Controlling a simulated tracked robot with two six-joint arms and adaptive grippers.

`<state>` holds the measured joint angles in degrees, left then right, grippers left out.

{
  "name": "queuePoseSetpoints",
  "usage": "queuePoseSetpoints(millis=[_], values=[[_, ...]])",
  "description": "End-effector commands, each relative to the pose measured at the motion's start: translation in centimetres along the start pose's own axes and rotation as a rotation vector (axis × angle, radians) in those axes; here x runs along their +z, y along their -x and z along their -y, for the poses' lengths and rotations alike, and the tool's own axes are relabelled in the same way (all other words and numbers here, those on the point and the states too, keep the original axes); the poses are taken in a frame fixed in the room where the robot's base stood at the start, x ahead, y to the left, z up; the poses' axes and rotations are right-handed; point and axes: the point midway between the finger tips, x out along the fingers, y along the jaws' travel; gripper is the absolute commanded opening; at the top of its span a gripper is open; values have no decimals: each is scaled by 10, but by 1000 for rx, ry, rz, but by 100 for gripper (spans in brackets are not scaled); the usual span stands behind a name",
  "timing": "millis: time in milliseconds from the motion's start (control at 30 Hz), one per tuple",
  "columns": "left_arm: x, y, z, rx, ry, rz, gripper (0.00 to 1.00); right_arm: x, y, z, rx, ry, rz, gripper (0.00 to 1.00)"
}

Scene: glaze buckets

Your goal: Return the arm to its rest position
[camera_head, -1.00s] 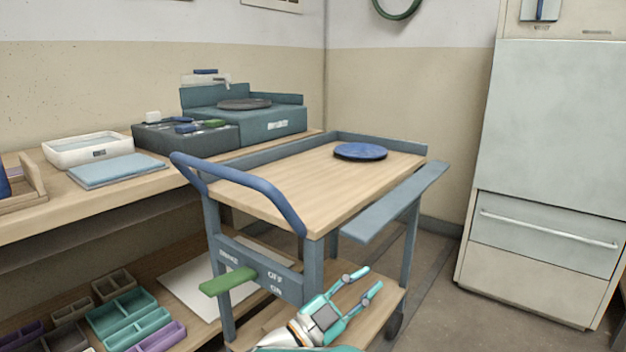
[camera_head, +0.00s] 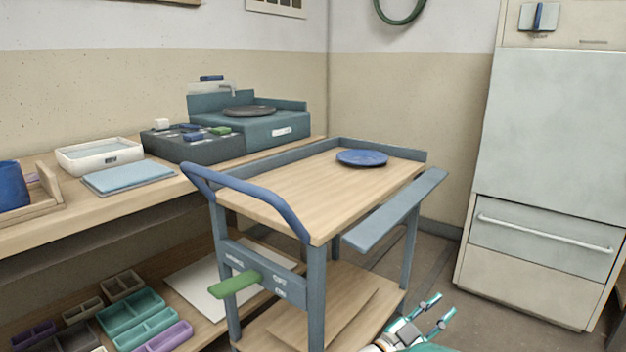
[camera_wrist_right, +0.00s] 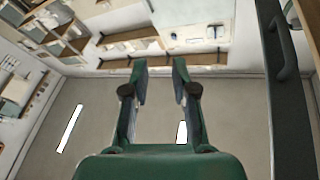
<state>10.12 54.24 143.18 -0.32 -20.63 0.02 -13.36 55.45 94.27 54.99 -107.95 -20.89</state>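My right gripper (camera_head: 432,314) shows at the bottom of the head view, to the right of the cart's lower shelf and in front of it. Its two fingers are spread apart with nothing between them. In the right wrist view the same gripper (camera_wrist_right: 160,72) is open and empty, with a gap between its green fingers. The rest of my right arm is cut off by the bottom edge of the head view. My left gripper does not show.
A cart (camera_head: 290,195) with a blue disc (camera_head: 362,158) on top stands in the middle. Its green brake lever (camera_head: 235,285) sticks out in front. A workbench (camera_head: 120,205) runs along the left wall. A cabinet (camera_head: 570,150) stands at right. Floor (camera_head: 490,305) is clear between cart and cabinet.

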Motion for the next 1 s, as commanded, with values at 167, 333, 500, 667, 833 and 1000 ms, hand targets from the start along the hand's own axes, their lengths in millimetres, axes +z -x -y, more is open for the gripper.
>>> queuePoseSetpoints(millis=[167, 333, 500, 667, 833, 1000], values=[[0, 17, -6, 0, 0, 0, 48, 96, -15, -60, -193, 179, 319, 27], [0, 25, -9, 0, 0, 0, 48, 183, 57, -124, -395, 281, 801, 27], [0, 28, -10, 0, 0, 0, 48, 213, 167, -182, -541, 345, 1258, 27], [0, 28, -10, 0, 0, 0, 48, 203, 256, -222, -643, 402, 1584, 27], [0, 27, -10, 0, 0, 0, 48, 179, 321, -257, -709, 466, 1843, 27], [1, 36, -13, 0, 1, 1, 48, 150, 355, -278, -686, 512, 2045, 27]])
